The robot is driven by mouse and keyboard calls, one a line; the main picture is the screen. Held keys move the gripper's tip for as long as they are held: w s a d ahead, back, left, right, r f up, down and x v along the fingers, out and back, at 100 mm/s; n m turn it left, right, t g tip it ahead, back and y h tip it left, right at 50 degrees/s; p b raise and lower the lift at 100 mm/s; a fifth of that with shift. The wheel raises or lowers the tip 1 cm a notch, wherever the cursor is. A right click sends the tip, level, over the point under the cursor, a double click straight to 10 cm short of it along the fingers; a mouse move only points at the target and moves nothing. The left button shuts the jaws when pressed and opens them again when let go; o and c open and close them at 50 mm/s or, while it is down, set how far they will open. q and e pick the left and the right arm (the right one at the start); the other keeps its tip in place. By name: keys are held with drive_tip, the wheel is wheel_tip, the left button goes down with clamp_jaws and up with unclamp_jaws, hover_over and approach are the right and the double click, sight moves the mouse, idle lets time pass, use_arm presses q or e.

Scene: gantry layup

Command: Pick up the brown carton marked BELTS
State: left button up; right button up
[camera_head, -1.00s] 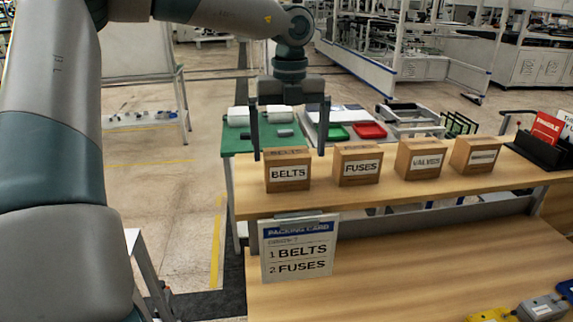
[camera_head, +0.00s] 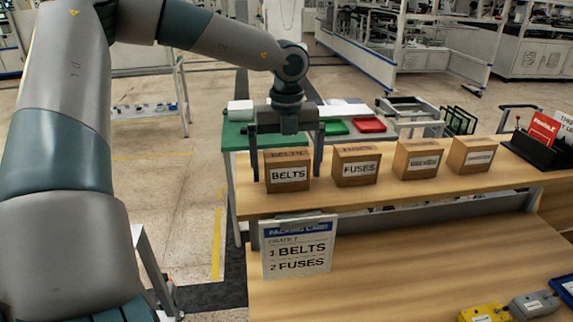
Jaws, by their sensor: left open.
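The brown carton marked BELTS (camera_head: 288,172) stands upright at the left end of the raised wooden shelf (camera_head: 400,187). My left gripper (camera_head: 286,178) is open and points down, with one finger at each side of the carton. The fingertips reach roughly to the carton's mid-height. I cannot tell whether either finger touches it. The carton still rests on the shelf. My right gripper is not in view.
A carton marked FUSES (camera_head: 356,166) stands just right of the BELTS carton. Two more cartons (camera_head: 416,160) (camera_head: 470,156) follow along the shelf. A packing card (camera_head: 297,246) stands below the shelf's left end. Yellow and grey items (camera_head: 485,313) lie at bottom right.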

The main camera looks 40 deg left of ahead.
use_arm(q)
drive_tip(key=shift+f, duration=0.15)
idle(0.3)
drive_tip(key=c, duration=1.4)
drive_tip(key=shift+r, duration=0.2)
drive_tip(key=shift+r+b, duration=0.5)
drive_tip(key=shift+r, duration=0.15)
wheel_tip(320, 180, up, 8)
drive_tip(key=b, duration=0.2)
drive_tip(key=shift+f+b, duration=0.25)
drive_tip(key=shift+b, duration=0.15)
drive_tip(key=shift+r, duration=0.5)
